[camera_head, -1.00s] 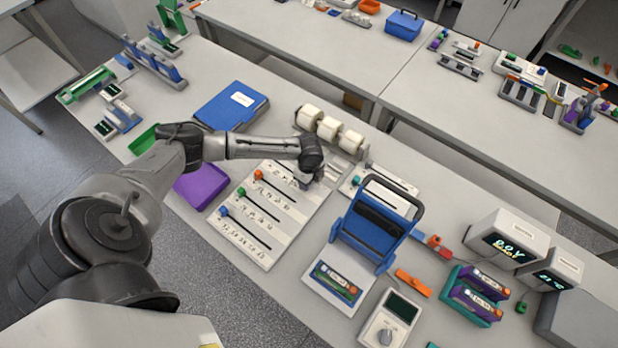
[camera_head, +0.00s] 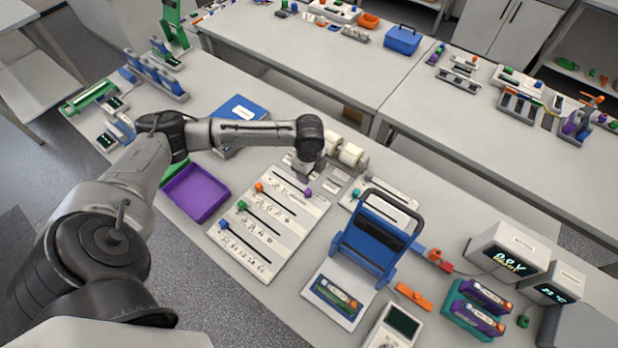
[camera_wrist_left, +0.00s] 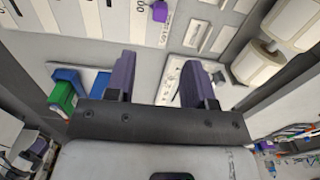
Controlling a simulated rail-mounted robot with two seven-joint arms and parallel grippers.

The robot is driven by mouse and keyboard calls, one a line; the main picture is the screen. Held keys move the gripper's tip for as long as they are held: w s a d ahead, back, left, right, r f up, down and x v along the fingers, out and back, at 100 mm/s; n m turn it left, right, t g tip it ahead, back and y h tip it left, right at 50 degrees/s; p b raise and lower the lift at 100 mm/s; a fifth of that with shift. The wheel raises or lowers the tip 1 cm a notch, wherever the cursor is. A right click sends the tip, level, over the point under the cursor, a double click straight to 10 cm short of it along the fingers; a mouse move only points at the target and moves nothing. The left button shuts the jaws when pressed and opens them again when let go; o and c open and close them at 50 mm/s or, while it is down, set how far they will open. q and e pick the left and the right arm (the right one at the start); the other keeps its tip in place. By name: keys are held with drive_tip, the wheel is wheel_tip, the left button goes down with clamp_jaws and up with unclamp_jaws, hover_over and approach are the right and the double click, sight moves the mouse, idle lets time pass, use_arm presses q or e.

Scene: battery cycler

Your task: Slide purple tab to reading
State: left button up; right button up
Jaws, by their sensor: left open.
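The purple tab (camera_head: 308,192) is at the right end of the top slot on the white slider board (camera_head: 262,262). The orange (camera_head: 259,187), green (camera_head: 241,204) and blue (camera_head: 197,224) tabs are at the left ends of their slots. The board's small printed labels are too small to read. My left gripper (camera_head: 302,166) is above and behind the board's top right part, apart from the purple tab. In the left wrist view the two fingers (camera_wrist_left: 158,82) are spread with nothing between them, and the purple tab (camera_wrist_left: 159,11) shows beyond them at the top. My right gripper is not in view.
White rolls (camera_head: 350,154) stand just behind the left gripper. A blue rack (camera_head: 372,235) stands right of the board, and a purple tray (camera_head: 196,193) lies left of it. Meters with lit displays (camera_head: 507,258) are at the right. A blue folder (camera_head: 241,108) lies behind the arm.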

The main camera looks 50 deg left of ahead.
use_arm(q)
drive_tip(key=shift+r, duration=0.75)
